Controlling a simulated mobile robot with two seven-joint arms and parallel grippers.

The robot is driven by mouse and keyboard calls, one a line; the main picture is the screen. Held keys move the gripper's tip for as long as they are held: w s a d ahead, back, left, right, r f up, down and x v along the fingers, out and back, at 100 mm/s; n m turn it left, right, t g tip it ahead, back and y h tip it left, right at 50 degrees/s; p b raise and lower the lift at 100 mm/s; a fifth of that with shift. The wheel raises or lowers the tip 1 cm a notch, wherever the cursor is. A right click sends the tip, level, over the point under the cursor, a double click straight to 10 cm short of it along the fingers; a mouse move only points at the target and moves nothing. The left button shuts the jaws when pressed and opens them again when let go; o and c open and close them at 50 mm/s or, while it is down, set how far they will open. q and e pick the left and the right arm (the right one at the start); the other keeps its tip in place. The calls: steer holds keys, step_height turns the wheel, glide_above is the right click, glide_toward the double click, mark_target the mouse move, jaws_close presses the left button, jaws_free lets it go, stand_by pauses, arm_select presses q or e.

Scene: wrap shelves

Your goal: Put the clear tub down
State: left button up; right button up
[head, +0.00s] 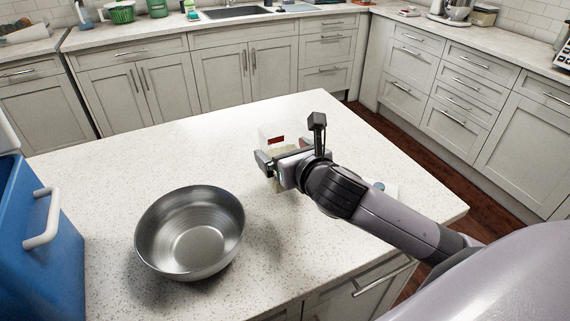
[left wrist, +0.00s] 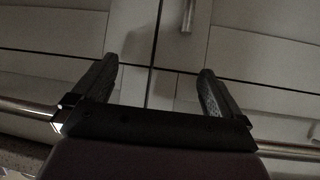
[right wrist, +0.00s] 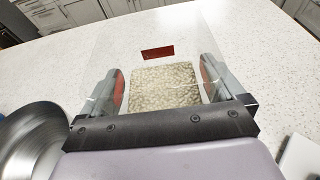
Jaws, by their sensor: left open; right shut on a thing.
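The clear tub (right wrist: 165,85) is a see-through container with a red label and pale grainy contents. It also shows in the head view (head: 276,141), partly hidden behind my right gripper (head: 268,165). My right gripper (right wrist: 163,88) is shut on the tub, one finger on each side, over the island counter. I cannot tell whether the tub's base touches the counter. My left gripper (left wrist: 157,85) is open and empty in the left wrist view, facing cabinet doors; it is not in the head view.
A metal bowl (head: 190,233) stands on the island counter (head: 110,165), left of the tub. A blue box with a white handle (head: 40,235) is at the left edge. A small white item (head: 385,188) lies partly behind my right arm. The counter's back left is clear.

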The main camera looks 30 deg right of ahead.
steer(key=shift+f, duration=1.6)
steer(key=shift+f, duration=0.1)
steer(key=o, duration=1)
steer(key=shift+f, duration=0.2)
steer(key=shift+o, duration=0.3)
steer(key=shift+r, duration=0.1)
steer(key=shift+s+r, duration=0.1)
steer(key=shift+r, duration=0.05)
steer(key=v, duration=1.1)
steer(key=shift+s+r, duration=0.15)
steer(key=shift+s, duration=0.25)
